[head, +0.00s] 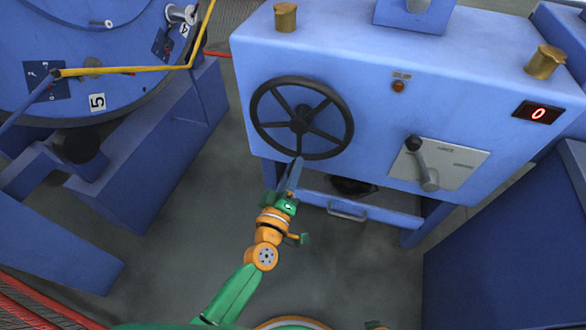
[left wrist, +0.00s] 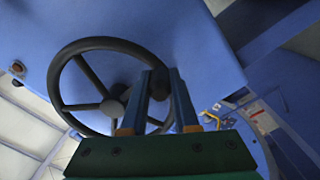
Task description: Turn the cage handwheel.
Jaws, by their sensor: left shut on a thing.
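The cage handwheel (head: 299,125) is a black wheel with several spokes on the front of a blue cabinet. My left gripper (head: 297,162) reaches up from below to the lower edge of the wheel and is shut on its rim. In the left wrist view the handwheel (left wrist: 111,107) fills the left and middle, and the fingers of my left gripper (left wrist: 166,78) lie across its right part. My right gripper is not in view.
The blue cabinet (head: 365,75) carries a red display showing 0 (head: 538,113), a small lamp (head: 398,86) and a lever (head: 424,165) right of the wheel. A large blue drum (head: 75,60) stands left. Grey floor is free between.

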